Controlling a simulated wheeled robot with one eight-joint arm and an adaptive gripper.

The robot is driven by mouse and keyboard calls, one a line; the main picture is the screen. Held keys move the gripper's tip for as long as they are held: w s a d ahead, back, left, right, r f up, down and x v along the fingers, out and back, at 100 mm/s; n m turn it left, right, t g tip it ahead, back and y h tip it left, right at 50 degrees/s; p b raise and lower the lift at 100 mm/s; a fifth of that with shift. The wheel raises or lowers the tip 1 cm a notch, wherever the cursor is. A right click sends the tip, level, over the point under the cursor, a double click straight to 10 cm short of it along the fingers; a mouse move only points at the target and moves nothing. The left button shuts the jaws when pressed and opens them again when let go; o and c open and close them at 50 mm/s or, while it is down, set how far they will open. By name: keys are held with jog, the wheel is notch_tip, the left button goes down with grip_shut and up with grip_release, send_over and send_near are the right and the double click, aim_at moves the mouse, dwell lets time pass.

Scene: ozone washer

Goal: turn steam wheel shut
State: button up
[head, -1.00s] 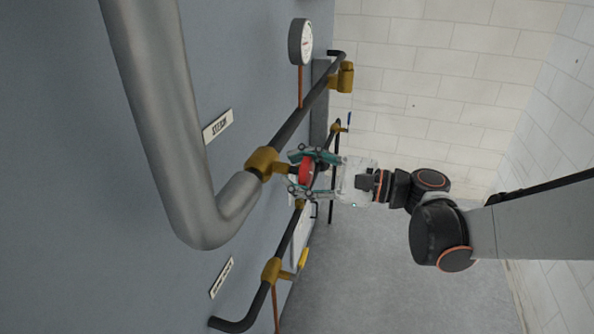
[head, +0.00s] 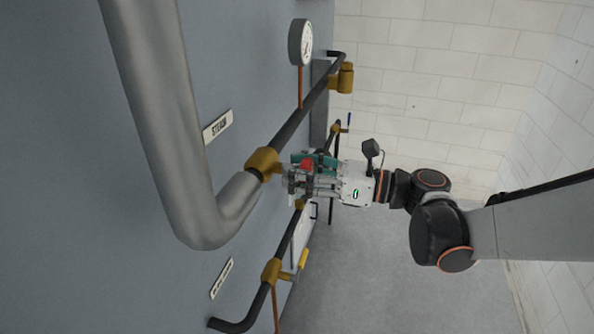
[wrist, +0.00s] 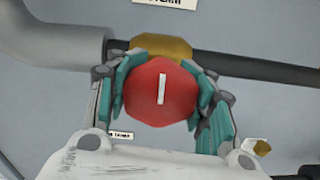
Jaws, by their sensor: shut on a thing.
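The red steam wheel (wrist: 162,92) sits on a brass valve body (head: 263,163) in the pipe under the STEAM label (head: 217,127). In the wrist view the wheel faces me, with a white bar mark standing almost upright in the picture. My gripper (head: 300,175) is shut on the wheel, with its teal-padded fingers on both sides of it. In the wrist view the gripper (wrist: 163,95) has the wheel between its fingers. In the head view the fingers hide most of the wheel.
A thick grey pipe (head: 163,120) runs close on the left. A pressure gauge (head: 301,42) is above, and a brass fitting (head: 342,78) is at the upper pipe end. A lower pipe carries a yellow-handled valve (head: 302,258). The floor to the right is free.

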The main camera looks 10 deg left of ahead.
jog(key=shift+m, duration=0.4)
jog(key=o, duration=1.2)
jog(key=d, duration=0.8)
jog(key=s+d, duration=0.1)
jog(key=d, duration=0.3)
jog(key=shift+f, duration=0.1)
